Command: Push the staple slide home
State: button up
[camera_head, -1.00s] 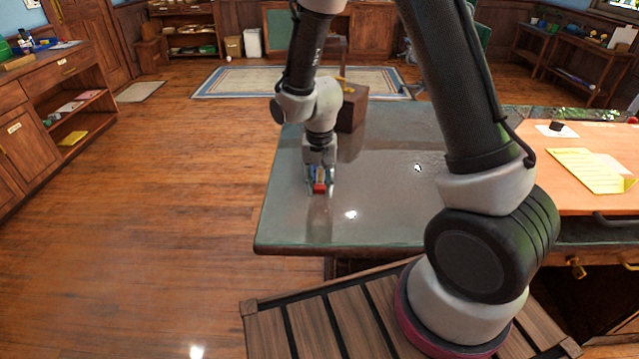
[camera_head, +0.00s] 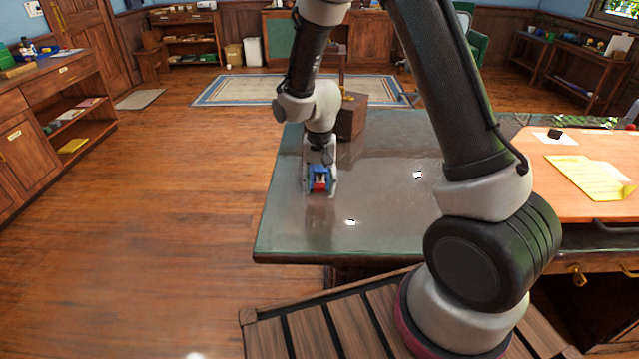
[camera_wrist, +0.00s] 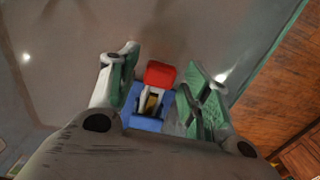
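The stapler shows in the wrist view as a blue body (camera_wrist: 152,122) with a red end piece (camera_wrist: 159,74). Pale and yellowish parts, perhaps the staple slide (camera_wrist: 151,101), lie between them. In the head view the stapler (camera_head: 320,180) is small on the grey-green tabletop (camera_head: 300,225), red end toward the camera. My gripper (camera_head: 320,192) points down over it. In the wrist view my gripper (camera_wrist: 165,78) is open, its green-padded fingers on either side of the stapler, with gaps visible. Part of the blue body is hidden by the gripper's palm. How far out the slide is cannot be told.
A brown wooden block (camera_head: 351,117) stands on the table behind my gripper. An orange-topped desk (camera_head: 600,190) with yellow paper (camera_head: 588,177) adjoins at the right. The tabletop in front of and left of the stapler is clear.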

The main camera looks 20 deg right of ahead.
notch_tip(320, 180, up, 12)
dwell(0.7)
jog(key=shift+c, duration=0.4)
